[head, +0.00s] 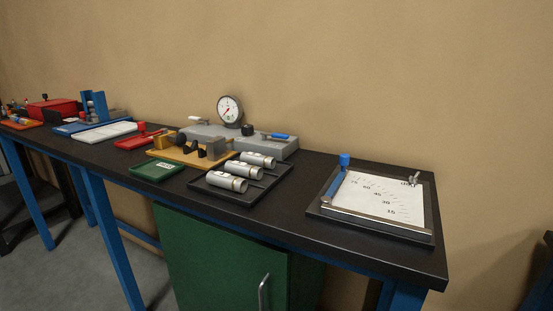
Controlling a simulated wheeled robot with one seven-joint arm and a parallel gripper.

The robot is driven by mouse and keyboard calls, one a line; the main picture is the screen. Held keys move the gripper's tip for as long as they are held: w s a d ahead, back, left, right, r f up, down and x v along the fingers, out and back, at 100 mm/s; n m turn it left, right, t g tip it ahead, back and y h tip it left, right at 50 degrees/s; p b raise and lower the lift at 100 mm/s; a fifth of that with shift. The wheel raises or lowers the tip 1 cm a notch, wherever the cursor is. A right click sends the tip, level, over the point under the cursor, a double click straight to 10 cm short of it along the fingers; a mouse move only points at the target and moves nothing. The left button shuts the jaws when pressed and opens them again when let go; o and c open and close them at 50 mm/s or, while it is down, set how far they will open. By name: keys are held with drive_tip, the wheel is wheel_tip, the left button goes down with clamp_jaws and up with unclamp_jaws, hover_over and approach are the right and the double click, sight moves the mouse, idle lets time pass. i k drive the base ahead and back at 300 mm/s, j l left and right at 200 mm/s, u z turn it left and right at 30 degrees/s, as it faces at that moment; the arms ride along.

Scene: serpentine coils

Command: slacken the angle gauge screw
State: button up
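The angle gauge (378,205) is a white plate in a dark frame with a metal edge along the front, lying near the right end of the black bench. Its face carries angle marks, with 15, 30 and 45 readable. A blue arm (336,187) runs along its left side, with a blue knob (345,159) at the back end. A small metal wing-shaped screw (415,177) stands at the back right corner. I cannot tell from here whether either is tight. My gripper is not in view.
Left of the gauge, a dark tray (240,190) holds 3 metal cylinders. Behind it stand a grey block (275,148) and a dial gauge (229,109). Red, green and white trays lie farther left. A green cabinet (220,260) is under the black bench (300,215).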

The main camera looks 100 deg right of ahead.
sight(412, 180)
drive_tip(key=z, duration=2.05)
drive_tip(key=i+z, duration=0.2)
drive_tip(key=z, duration=0.25)
drive_tip(key=i+z, duration=0.2)
drive_tip(key=z, duration=0.25)
drive_tip(key=i+j+z, duration=0.15)
drive_tip(key=z, duration=0.3)
